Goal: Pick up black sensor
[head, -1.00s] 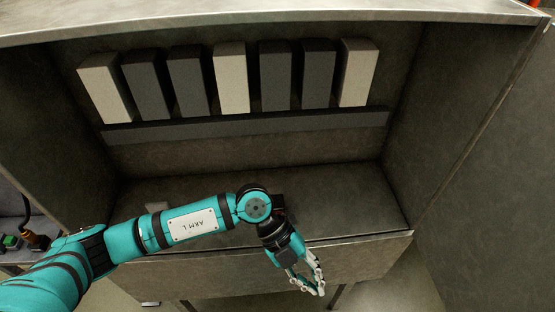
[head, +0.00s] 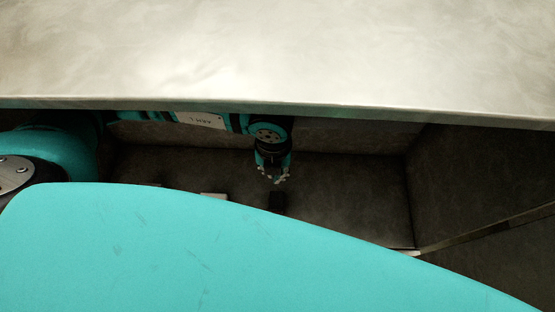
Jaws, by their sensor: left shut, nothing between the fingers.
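A small dark block (head: 277,202), which looks like the black sensor, lies on the floor of the grey cabinet; its near end is cut off by a large teal part of my own body. My left gripper (head: 274,178) points down inside the cabinet, just beyond the block in the picture. It is shut and empty. I cannot tell how high it is above the floor. My right gripper is not in view.
The cabinet's pale top panel (head: 280,50) hangs over my left arm and hides the shelf. A pale block (head: 213,196) lies left of the dark one. The cabinet floor (head: 350,195) is clear to the right, up to the side wall (head: 465,180).

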